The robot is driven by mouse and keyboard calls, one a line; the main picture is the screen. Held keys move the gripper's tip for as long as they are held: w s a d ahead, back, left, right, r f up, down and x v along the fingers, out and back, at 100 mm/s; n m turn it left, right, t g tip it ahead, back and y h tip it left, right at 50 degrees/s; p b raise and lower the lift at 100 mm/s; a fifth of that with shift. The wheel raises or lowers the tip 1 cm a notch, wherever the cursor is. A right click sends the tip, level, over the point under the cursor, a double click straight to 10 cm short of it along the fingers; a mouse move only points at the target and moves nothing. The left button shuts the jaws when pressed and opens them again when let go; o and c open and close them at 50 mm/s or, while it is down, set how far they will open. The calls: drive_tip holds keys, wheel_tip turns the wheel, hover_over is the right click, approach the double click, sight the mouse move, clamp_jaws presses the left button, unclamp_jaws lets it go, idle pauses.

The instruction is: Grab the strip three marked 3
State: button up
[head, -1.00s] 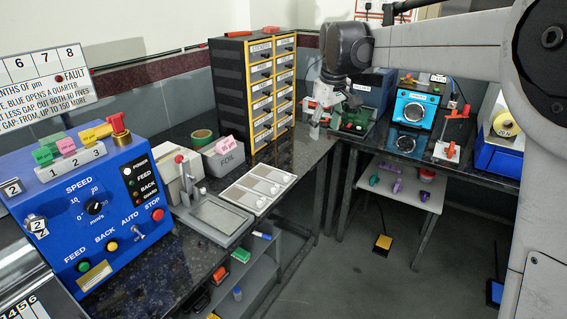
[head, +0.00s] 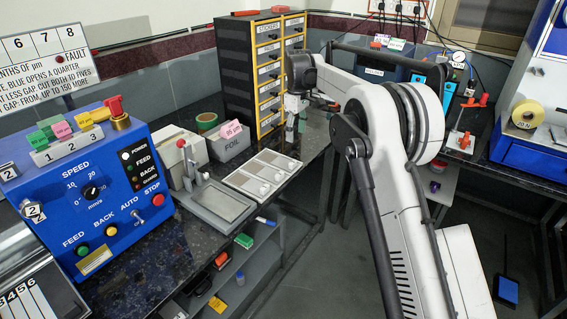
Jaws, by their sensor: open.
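A white holder (head: 67,146) marked 1, 2 and 3 sits on top of the blue control box (head: 110,190) at the left. Coloured strips stand at it: green (head: 38,139) near the 1, pink (head: 61,130) near the 2, and yellow (head: 84,120) near the 3. Any writing on the strips is too small to read. My gripper (head: 295,128) points down beside the drawer cabinet, well to the right of the strips. It is open and small in view. I see nothing held in it.
A red-topped knob (head: 116,108) stands just right of the yellow strip. A grey FOIL box (head: 229,143), a press (head: 185,165) and a pale compartment tray (head: 262,176) lie between the control box and my gripper. The drawer cabinet (head: 236,75) rises behind.

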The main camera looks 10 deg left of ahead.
sight(294, 163)
wheel_tip(294, 163, down, 13)
drive_tip(key=shift+w+a+f+b, duration=0.1)
drive_tip(key=shift+f+b, duration=0.05)
drive_tip(key=shift+b, duration=0.6)
drive_tip(key=shift+c, duration=0.2)
drive_tip(key=c, duration=0.9)
drive_tip(key=shift+c, duration=0.3)
